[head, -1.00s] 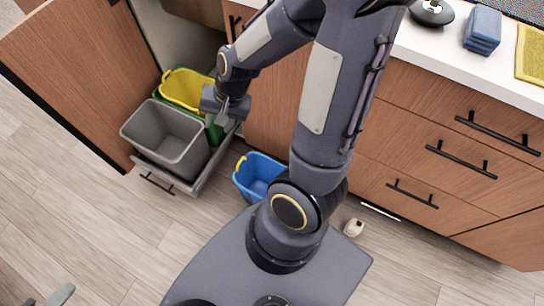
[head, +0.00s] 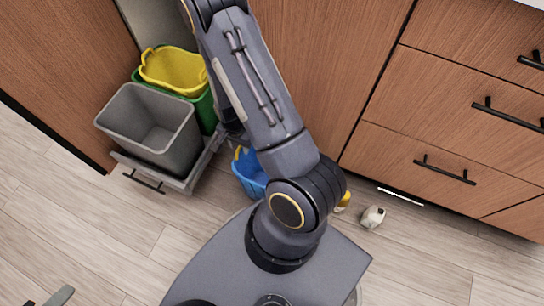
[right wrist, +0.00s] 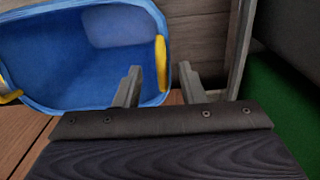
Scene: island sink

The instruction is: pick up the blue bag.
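The blue bag (head: 248,178) looks like an open blue bin with yellow handles and stands on the floor, partly hidden behind my right arm. In the right wrist view the blue bag (right wrist: 75,55) fills the upper left, its inside visible. My right gripper (right wrist: 160,85) is open, with its two fingers apart. One yellow handle at the bag's rim appears between the fingers in the picture; no grip on it shows. In the head view the right gripper is mostly hidden by the arm. My left gripper (head: 44,298) shows at the lower left edge, its fingertips apart and empty.
A pulled-out drawer holds a grey bin (head: 150,130) and a green bin with a yellow bag (head: 174,70), left of the blue bag. An open cabinet door (head: 60,70) stands at left. Drawers (head: 455,120) are at right. A small white object (head: 372,216) lies on the floor.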

